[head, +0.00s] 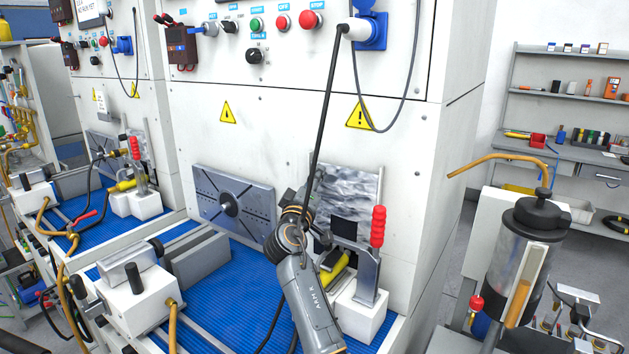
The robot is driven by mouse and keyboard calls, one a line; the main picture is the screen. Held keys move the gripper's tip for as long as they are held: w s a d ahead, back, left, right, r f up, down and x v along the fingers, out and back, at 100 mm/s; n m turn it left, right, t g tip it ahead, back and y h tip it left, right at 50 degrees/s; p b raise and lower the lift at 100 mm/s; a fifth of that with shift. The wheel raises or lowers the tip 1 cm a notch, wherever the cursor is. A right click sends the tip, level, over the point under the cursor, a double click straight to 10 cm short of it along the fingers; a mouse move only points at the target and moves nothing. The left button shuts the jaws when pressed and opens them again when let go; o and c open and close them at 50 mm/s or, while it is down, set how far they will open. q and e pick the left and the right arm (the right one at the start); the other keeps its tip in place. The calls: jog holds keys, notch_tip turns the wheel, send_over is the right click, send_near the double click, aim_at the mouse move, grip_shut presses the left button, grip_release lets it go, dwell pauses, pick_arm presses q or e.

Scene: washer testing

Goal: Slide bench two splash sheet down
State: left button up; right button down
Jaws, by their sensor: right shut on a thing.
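The splash sheet (350,188) is a clear, wavy-looking panel standing upright against the white front of the nearest bench. A dark opening (350,232) shows at its lower part. My right gripper (314,190) is at the left edge of the sheet, its fingers pointing up, and it is shut on the sheet's edge. The exact contact is small and partly hidden by the gripper and a black cable. My left gripper is not in view.
A red-handled toggle clamp (377,228) stands just right of the sheet, with a yellow part (335,268) beside it. A black cable (327,100) hangs in front of my gripper. A grey slotted plate (233,203) is to the left. The blue ribbed bench top (235,300) is partly clear.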

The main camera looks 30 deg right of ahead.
notch_tip(320, 180, down, 5)
jog(key=b, duration=0.3)
jog(key=shift+b, duration=0.35)
jog(key=shift+f, duration=0.1)
jog(key=c, duration=1.1)
grip_release()
jog(key=shift+o, duration=0.2)
jog(key=v, duration=1.2)
jog(key=shift+d, duration=0.1)
